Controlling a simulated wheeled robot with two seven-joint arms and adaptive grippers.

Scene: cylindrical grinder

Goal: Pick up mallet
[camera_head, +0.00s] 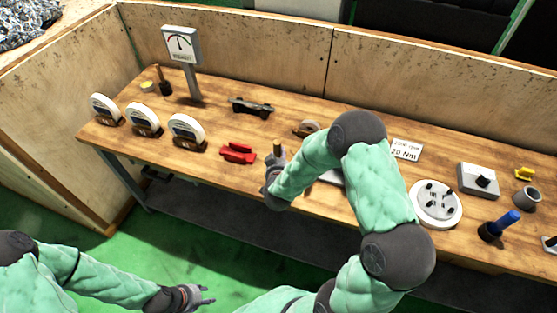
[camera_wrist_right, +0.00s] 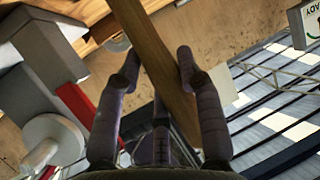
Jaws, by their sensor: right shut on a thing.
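My right gripper (camera_head: 275,167) is over the front part of the bench, and its fingers are closed around a wooden handle, which I take as the mallet's (camera_head: 277,147). The handle's top end sticks up above the fingers in the head view. In the right wrist view the mallet's handle (camera_wrist_right: 158,50) runs between the fingers of the right gripper (camera_wrist_right: 158,90). The mallet's head is not clearly visible in either view. My left gripper (camera_head: 207,295) is open and empty, low in front of the bench over the green floor.
A red clamp-like part (camera_head: 238,152) lies just left of the right gripper. Several round dial gauges (camera_head: 187,131) stand further left. A gauge on a post (camera_head: 182,45) stands at the back. A white round plate (camera_head: 436,203) and a blue-handled tool (camera_head: 500,225) are right of my arm.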

